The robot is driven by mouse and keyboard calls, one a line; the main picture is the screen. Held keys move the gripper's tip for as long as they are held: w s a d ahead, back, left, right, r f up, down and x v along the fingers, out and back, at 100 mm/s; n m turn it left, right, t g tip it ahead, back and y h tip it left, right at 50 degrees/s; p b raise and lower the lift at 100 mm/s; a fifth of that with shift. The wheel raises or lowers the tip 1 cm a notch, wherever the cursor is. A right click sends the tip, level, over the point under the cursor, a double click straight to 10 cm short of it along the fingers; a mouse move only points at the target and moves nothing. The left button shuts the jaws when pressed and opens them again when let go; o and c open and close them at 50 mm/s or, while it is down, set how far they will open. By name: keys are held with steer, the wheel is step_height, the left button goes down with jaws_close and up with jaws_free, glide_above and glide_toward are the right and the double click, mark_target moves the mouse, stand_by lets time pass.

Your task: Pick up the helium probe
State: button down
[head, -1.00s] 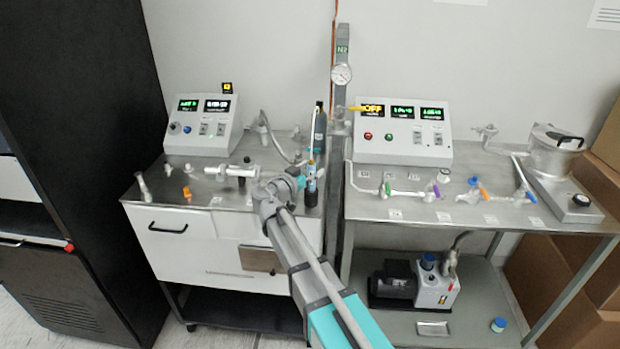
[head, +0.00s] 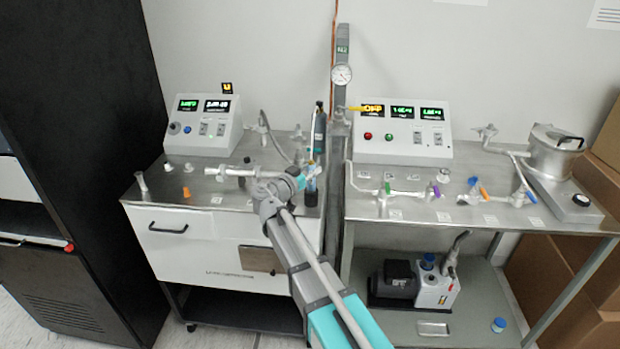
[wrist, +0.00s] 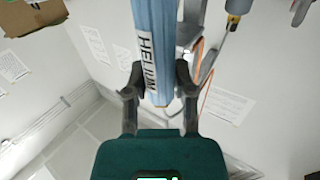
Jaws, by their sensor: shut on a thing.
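The helium probe (wrist: 165,45) is a light blue tube with a white "HELIUM" label in the wrist view. My gripper (wrist: 160,82) is shut on it, with one dark finger on each side of the tube. In the head view my gripper (head: 302,182) is over the right part of the left bench, and it and the wrist partly hide the probe. A dark upright holder or cylinder (head: 311,197) stands just below. I cannot tell whether the probe is clear of it.
The left bench (head: 228,197) carries a control box (head: 203,128), an orange piece (head: 186,192) and white fittings. A dark bottle (head: 320,130) stands behind my gripper. A vertical post (head: 340,180) with a gauge rises close on the right, beside the right bench (head: 420,209) with valves.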

steer(key=shift+r, duration=0.15)
step_height(320, 180, up, 10)
steer(key=p, duration=1)
steer(key=shift+s+f, duration=0.1)
steer(key=shift+f, duration=0.1)
stand_by(1.0)
